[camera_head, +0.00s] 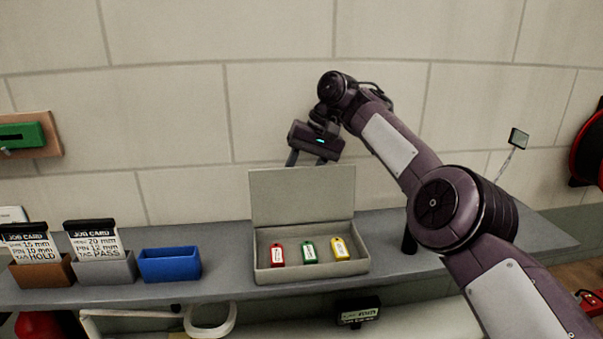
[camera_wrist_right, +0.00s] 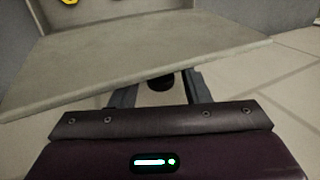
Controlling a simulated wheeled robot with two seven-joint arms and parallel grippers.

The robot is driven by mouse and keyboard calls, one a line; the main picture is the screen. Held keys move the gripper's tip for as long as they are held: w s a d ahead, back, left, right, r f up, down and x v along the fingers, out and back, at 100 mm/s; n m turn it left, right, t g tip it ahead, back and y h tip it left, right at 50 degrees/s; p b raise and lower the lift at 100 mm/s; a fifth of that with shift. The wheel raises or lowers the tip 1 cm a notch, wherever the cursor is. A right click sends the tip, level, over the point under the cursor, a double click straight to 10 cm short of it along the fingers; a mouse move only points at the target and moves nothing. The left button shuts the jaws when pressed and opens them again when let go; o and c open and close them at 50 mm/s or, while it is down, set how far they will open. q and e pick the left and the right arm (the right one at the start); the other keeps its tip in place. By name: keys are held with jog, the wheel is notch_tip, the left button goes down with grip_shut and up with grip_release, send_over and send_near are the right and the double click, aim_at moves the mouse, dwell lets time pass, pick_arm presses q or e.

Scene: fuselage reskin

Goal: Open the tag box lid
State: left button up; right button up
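The tag box (camera_head: 312,272) is a light grey box on the shelf, and its lid (camera_head: 302,195) stands raised, nearly upright, at the back edge. A red tag (camera_head: 277,254), a green tag (camera_head: 309,251) and a yellow tag (camera_head: 340,249) stand inside. My right gripper (camera_head: 312,160) is just above the lid's top edge, fingers apart. In the right wrist view the lid (camera_wrist_right: 130,58) crosses in front of the spread fingers (camera_wrist_right: 158,92) and hides their tips. I cannot tell whether they touch it. My left gripper is not in view.
On the grey shelf (camera_head: 225,281), left of the box, are a blue bin (camera_head: 170,264), a grey bin (camera_head: 105,271) and a brown bin (camera_head: 42,273); the latter two hold job cards. A black object (camera_head: 409,241) stands right of the box. The wall is close behind.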

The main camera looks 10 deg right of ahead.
jog(key=shift+r, duration=0.1)
jog(key=p+v, duration=0.5)
jog(key=v, duration=0.2)
jog(key=shift+d+r+p, duration=0.2)
jog(key=shift+r+p, duration=0.1)
